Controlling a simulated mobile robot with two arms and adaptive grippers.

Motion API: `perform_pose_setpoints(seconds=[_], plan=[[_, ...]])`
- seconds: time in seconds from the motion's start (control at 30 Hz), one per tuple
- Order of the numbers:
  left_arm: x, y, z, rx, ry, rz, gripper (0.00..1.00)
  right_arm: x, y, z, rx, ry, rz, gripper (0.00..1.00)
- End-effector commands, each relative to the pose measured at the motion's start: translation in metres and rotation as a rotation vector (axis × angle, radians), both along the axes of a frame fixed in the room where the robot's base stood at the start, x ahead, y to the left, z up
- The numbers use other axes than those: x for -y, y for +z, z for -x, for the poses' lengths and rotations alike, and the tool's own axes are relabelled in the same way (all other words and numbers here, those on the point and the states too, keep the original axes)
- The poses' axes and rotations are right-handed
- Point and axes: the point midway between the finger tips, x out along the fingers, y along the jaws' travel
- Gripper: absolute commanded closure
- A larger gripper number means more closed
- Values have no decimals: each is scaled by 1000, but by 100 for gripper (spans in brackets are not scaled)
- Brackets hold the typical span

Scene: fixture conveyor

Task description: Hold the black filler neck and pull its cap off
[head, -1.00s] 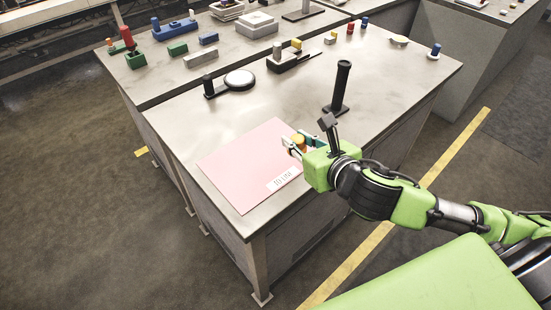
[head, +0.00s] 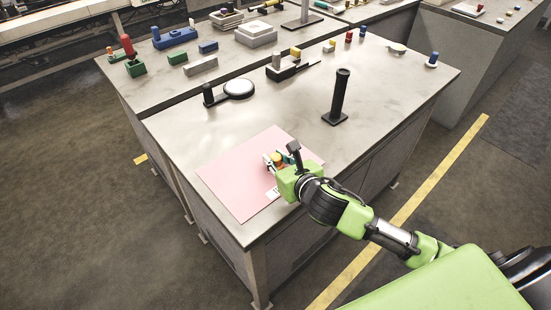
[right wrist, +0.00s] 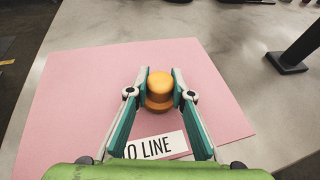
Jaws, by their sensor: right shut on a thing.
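The black filler neck (head: 340,97) stands upright on its flat square base on the grey table. No cap shows on its top. It also shows at the right of the right wrist view (right wrist: 303,48). My right gripper (head: 273,161) is shut on the orange-yellow cap (right wrist: 159,85), with one finger on each side. The gripper is over the pink mat (head: 232,182), to the front left of the neck and apart from it. I cannot tell whether the cap touches the mat. My left gripper is not in view.
A white label (right wrist: 155,147) lies on the mat near my right gripper. A black holder with a round white disc (head: 239,88) and a dark fixture (head: 287,68) stand behind the mat. Several small coloured blocks sit farther back. The table between mat and neck is clear.

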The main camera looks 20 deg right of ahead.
Motion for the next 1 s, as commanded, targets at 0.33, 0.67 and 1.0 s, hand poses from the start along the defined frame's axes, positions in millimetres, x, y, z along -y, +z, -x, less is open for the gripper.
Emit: perform_pose_setpoints(seconds=[0.33,0.67,1.0], plan=[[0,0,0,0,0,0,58,0,-2,0,0,0,0,62],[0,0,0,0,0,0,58,0,0,0,1,0,0,62],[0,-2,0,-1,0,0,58,4,19,49,-2,3,3,62]])
